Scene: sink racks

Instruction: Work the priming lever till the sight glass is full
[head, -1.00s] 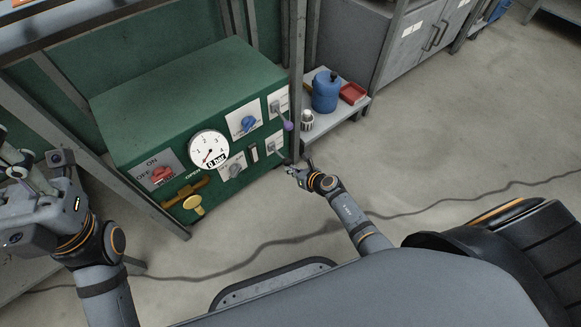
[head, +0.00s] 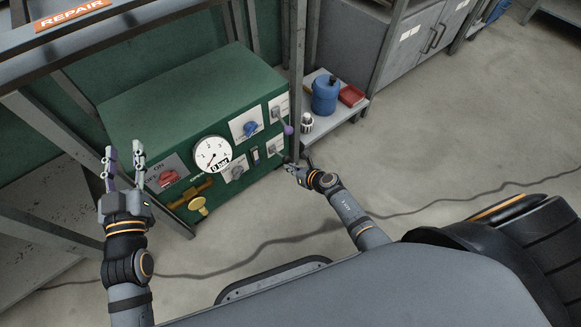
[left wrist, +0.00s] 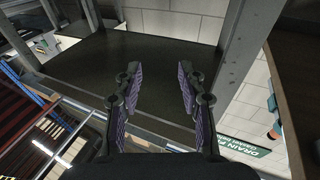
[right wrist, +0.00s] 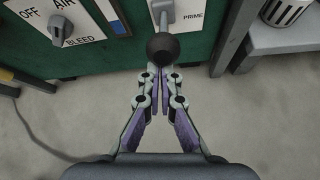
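The green cabinet (head: 170,110) carries a gauge (head: 212,155) marked 0 bar. My right gripper (head: 298,163) is at the cabinet's lower right. Its fingers (right wrist: 162,76) are drawn together just below the knob; I cannot tell whether they touch it. My left gripper (head: 123,160) is open and empty, left of the cabinet front.
The panel also has a red switch (head: 168,177), a blue knob (head: 250,128), an air bleed knob (right wrist: 60,27), a yellow valve (head: 197,203) and a purple-knobbed lever (head: 288,129). A cable crosses open floor.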

